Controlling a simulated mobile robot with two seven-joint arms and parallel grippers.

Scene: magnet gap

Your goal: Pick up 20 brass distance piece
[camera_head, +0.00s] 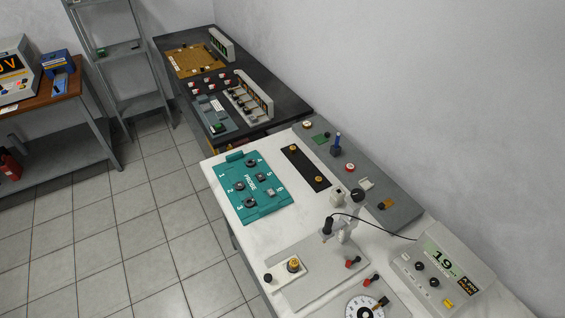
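Two small brass round pieces sit on a black strip (305,166) on the white table, one towards its far end (292,149) and one towards its near end (318,179). Another brass-coloured piece (293,264) stands upright on a small pale plate (280,272) near the front of the table. No size marks can be read on any of them, so I cannot tell which is the 20 piece. Neither of my grippers is in view.
A teal probe tray (264,209) lies left of the strip. A black probe (328,225) on a stand is wired to a meter (444,264) reading 19. A grey panel (400,208) runs along the wall. A dark bench (285,104) stands behind.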

